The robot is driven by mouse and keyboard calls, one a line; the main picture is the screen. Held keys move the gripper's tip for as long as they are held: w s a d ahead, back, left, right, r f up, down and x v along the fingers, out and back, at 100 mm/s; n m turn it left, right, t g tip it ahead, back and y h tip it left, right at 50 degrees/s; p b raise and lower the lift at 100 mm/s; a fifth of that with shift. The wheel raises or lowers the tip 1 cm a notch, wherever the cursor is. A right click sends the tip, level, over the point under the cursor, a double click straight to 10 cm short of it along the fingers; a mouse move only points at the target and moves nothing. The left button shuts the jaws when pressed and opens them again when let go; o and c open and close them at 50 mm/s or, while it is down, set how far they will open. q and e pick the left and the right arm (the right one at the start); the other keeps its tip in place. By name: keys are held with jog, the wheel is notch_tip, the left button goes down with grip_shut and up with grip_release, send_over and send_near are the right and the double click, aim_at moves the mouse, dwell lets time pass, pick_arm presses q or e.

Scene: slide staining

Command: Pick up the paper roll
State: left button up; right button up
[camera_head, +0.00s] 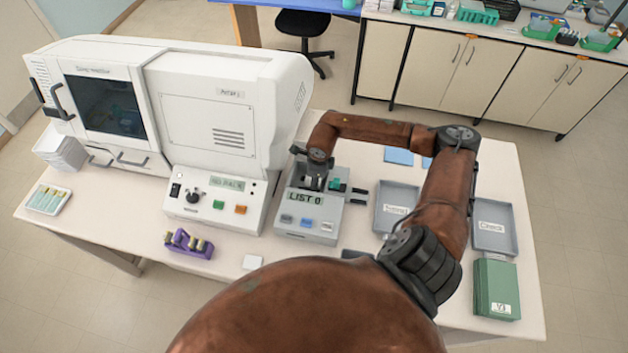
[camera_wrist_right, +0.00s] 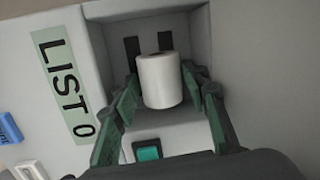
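The white paper roll (camera_wrist_right: 160,82) sits in the recess of the grey list printer (camera_wrist_right: 62,85), which also shows in the head view (camera_head: 290,228). My right gripper (camera_wrist_right: 160,90) reaches into the recess with its green-padded fingers spread, one on each side of the roll. The fingertips are very close to the roll's sides; I see no clear grip on it. In the head view the right gripper (camera_head: 316,180) is over the back of the printer and hides the roll. My left gripper is not in view.
A white machine (camera_head: 215,115) stands close left of the printer. Grey trays (camera_head: 396,200) (camera_head: 494,238) and a green box (camera_head: 497,290) lie to the right. A purple rack (camera_head: 188,245) stands at front left. A green button (camera_wrist_right: 147,150) is beside the recess.

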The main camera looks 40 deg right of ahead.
jog(key=c, duration=0.8)
jog(key=shift+r, duration=0.1)
jog(key=shift+c, duration=0.4)
